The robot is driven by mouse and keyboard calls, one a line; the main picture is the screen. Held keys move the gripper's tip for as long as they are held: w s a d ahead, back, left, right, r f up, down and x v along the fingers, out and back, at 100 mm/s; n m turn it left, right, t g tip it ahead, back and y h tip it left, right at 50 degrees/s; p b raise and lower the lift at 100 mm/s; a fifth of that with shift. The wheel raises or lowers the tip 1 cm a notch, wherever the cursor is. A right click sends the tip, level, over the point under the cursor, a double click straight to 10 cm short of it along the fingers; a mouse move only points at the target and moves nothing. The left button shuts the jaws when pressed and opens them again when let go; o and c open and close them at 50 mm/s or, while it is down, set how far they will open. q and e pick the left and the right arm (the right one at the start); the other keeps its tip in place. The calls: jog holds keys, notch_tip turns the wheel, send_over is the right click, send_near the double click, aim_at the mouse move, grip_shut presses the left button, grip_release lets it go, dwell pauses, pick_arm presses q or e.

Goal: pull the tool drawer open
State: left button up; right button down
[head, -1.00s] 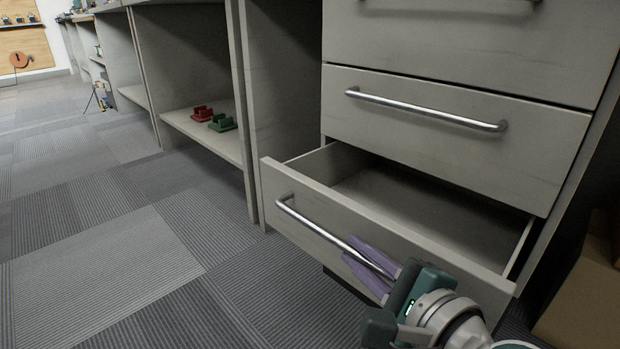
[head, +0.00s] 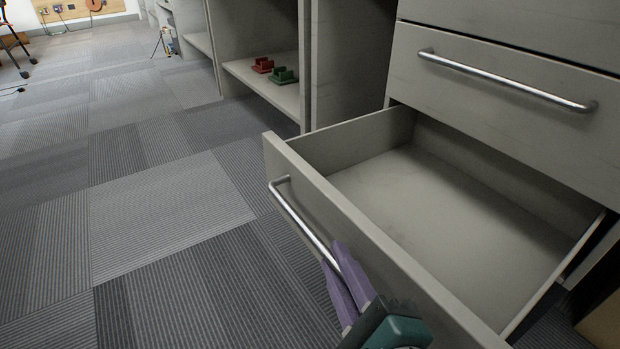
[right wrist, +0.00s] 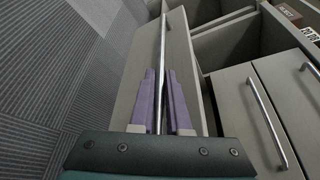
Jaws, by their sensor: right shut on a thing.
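The tool drawer (head: 450,205) is the bottom one of a grey cabinet. It stands pulled well out, and the part of its inside that shows is empty. Its silver bar handle (head: 300,222) runs along the front panel. My right gripper (head: 340,265) is shut on this handle, its purple fingers on either side of the bar. The right wrist view shows the handle (right wrist: 162,45) between the two fingers (right wrist: 160,95). My left gripper is in neither view.
Closed drawers with a bar handle (head: 510,80) sit above. An open shelf (head: 265,90) to the left holds a red object (head: 262,65) and a green object (head: 284,75). The carpeted floor (head: 170,210) on the left is clear. A brown box (head: 605,322) stands at the lower right.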

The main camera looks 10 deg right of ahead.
jog(key=c, duration=0.9)
grip_release()
jog(key=shift+s+r, duration=0.15)
jog(key=shift+s, duration=0.2)
jog(key=p+v, duration=0.3)
jog(key=v, duration=0.6)
jog(key=shift+s, duration=0.1)
